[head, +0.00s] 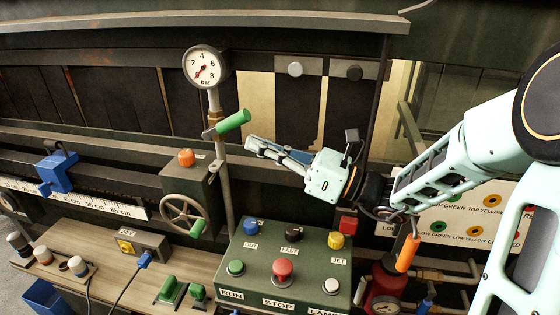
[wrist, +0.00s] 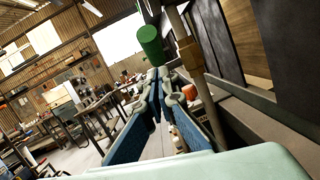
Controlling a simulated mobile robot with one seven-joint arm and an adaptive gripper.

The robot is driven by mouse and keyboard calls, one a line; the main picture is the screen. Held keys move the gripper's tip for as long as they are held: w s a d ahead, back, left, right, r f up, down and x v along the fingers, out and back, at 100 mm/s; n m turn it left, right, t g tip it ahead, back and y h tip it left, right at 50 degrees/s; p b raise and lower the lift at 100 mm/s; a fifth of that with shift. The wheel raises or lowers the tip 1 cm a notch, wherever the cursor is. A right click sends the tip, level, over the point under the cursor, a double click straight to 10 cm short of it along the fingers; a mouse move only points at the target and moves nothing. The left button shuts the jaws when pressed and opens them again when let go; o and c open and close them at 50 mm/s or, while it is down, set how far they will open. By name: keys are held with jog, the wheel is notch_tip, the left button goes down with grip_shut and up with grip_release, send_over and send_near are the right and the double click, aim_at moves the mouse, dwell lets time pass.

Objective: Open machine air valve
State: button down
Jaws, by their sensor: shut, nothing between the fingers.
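A valve with a green lever handle (head: 233,121) sits on the upright pipe below the pressure gauge (head: 206,67). The handle points out to the right and slightly up, across the pipe. In the wrist view the green handle (wrist: 151,44) shows just beyond and above the fingertips, beside the brass pipe fitting (wrist: 189,52). My gripper (head: 254,145) is shut and empty, to the right of and a little below the handle, apart from it in the head view. The fingertips also show in the wrist view (wrist: 160,74). I see no label on this valve.
A grey handwheel (head: 181,216) with an orange knob above it is lower left. A green control box (head: 283,268) with coloured buttons stands below my gripper. An orange-handled lever (head: 407,252) is at right. Dark panels stand behind the pipe.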

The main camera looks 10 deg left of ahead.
jog(key=shift+w+a+r, duration=0.15)
jog(key=shift+a+r, duration=0.1)
jog(key=shift+r, duration=0.2)
jog(key=shift+w+a+r, duration=0.1)
jog(key=shift+a+r, duration=0.15)
jog(key=shift+r, duration=0.2)
jog(key=shift+r+p, duration=0.15)
jog(key=shift+p, duration=0.15)
